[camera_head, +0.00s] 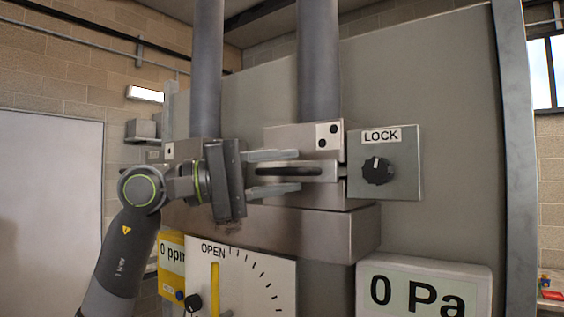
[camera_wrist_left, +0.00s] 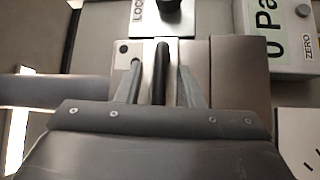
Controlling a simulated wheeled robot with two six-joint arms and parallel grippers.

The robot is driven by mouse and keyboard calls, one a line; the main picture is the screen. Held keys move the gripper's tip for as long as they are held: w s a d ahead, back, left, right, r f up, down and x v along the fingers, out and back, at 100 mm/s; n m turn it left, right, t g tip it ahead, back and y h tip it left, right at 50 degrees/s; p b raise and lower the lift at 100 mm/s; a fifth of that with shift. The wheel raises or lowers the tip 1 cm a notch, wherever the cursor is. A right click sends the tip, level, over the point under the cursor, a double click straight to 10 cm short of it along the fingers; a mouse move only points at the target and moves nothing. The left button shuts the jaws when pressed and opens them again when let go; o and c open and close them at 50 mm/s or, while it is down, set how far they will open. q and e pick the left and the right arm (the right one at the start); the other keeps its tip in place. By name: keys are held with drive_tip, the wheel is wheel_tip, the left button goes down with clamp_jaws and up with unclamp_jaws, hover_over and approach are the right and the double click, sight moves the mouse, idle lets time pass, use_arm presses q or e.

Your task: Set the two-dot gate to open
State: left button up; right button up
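The two-dot plate (camera_head: 328,136) marks the right-hand gate block, beside a grey pipe. In front of it a flat metal gate handle (camera_head: 325,171) with a dark bar points out toward my left gripper (camera_head: 298,171). My left gripper is open, its two fingers above and below the handle in the head view. In the left wrist view the dark bar (camera_wrist_left: 160,75) lies between the fingers of the left gripper (camera_wrist_left: 160,67), with gaps visible on both sides. My right gripper is out of view.
A LOCK box with a black knob (camera_head: 376,170) stands just right of the handle. Below are a gauge marked OPEN (camera_head: 245,285), a yellow 0 ppm meter (camera_head: 172,255) and a 0 Pa display (camera_head: 425,290). A one-dot plate (camera_head: 169,151) sits left, behind my arm.

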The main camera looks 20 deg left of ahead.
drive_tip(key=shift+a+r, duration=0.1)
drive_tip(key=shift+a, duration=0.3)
use_arm(q)
drive_tip(key=c, duration=0.7)
clamp_jaws()
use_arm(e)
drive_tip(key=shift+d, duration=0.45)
